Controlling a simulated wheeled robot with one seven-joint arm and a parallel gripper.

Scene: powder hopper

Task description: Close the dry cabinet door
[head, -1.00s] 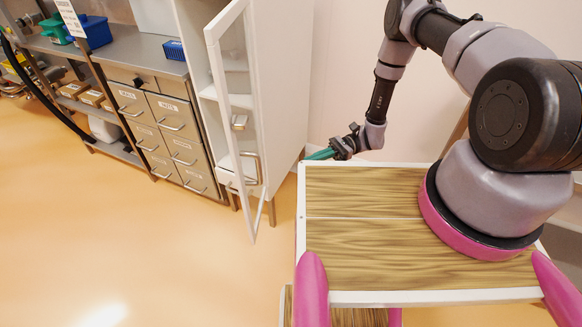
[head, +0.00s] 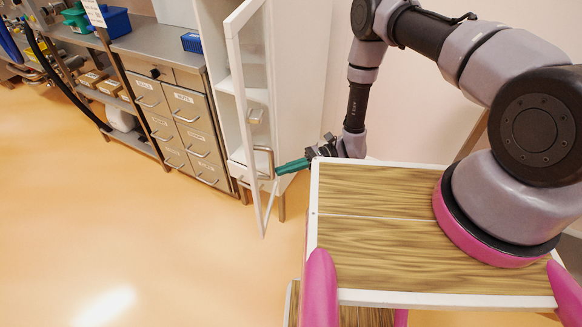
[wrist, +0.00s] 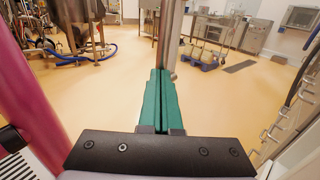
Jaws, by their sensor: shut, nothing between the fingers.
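The dry cabinet (head: 300,75) is a tall white unit left of my arm in the head view. Its white-framed glazed door (head: 238,90) stands open, swung out toward the front. A metal bar handle (head: 271,160) shows low on the door. My gripper (head: 279,169) has green fingers, closed together and empty. Its tips are beside the handle in the head view; whether they touch it I cannot tell. In the wrist view the shut fingers (wrist: 160,78) point forward. An upright grey metal bar (wrist: 171,35) stands just beyond and right of their tips.
A steel counter with labelled drawers (head: 188,120) stands left of the cabinet, with blue bins (head: 115,22) on top. Drawer-like handles (wrist: 285,115) line the right of the wrist view. The orange floor (head: 110,230) in front is clear.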

